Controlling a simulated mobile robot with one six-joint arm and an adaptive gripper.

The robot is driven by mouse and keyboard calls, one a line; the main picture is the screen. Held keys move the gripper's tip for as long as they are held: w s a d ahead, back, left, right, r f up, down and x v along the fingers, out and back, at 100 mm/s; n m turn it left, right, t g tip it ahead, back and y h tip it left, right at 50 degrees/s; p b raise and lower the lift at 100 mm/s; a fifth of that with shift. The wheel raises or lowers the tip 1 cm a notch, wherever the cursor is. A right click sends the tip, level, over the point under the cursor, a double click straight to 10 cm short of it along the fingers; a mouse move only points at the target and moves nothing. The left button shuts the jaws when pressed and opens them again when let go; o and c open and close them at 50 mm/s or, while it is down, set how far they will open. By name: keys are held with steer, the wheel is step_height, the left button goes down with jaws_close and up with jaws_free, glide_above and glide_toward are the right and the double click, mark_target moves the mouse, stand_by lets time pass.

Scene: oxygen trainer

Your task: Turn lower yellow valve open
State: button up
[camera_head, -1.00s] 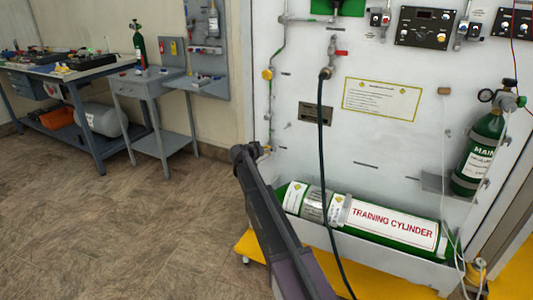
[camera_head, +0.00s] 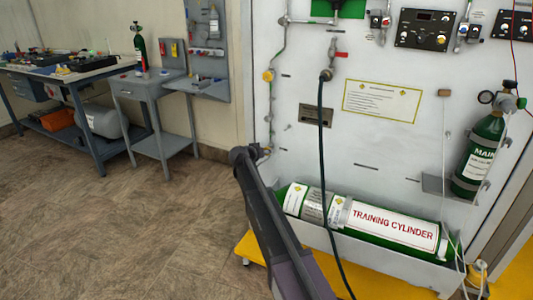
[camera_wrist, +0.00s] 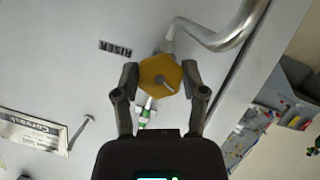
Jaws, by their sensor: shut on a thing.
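The lower yellow valve (camera_wrist: 158,69) is a six-sided yellow knob on a metal pipe, seen face-on in the wrist view. My gripper (camera_wrist: 160,79) is shut on it, with one finger against each side. A slanted slot or pin shows at the knob's centre. In the head view my arm reaches to the lower left of the white panel, and its wrist covers most of this valve. Another yellow valve (camera_head: 268,76) sits higher on the same pipe run, apart from my gripper.
The white panel (camera_head: 390,140) carries gauges and a hose (camera_head: 321,150). A green training cylinder (camera_head: 390,226) lies in a tray at its foot. A bent metal pipe (camera_wrist: 222,38) runs close to the valve. Workbenches (camera_head: 85,75) stand at left, with open floor between.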

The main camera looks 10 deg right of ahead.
steer(key=shift+n, duration=0.3)
steer(key=n+g+h+b, duration=0.1)
steer(key=n+h+b, duration=0.1)
steer(key=n, duration=0.1)
steer(key=shift+f+n+h, duration=0.15)
steer(key=shift+n+h, duration=0.15)
steer(key=shift+n, duration=0.1)
steer(key=n+h+b, duration=0.1)
steer(key=n+b, duration=0.1)
steer(key=n, duration=0.1)
steer(key=shift+h+b, duration=0.35)
steer(key=shift+h, duration=0.05)
steer(key=shift+d+n+h+b, duration=0.1)
steer(key=shift+n+h+b, duration=0.3)
steer(key=shift+n, duration=0.4)
steer(key=o, duration=1.1)
steer(key=shift+o, duration=0.2)
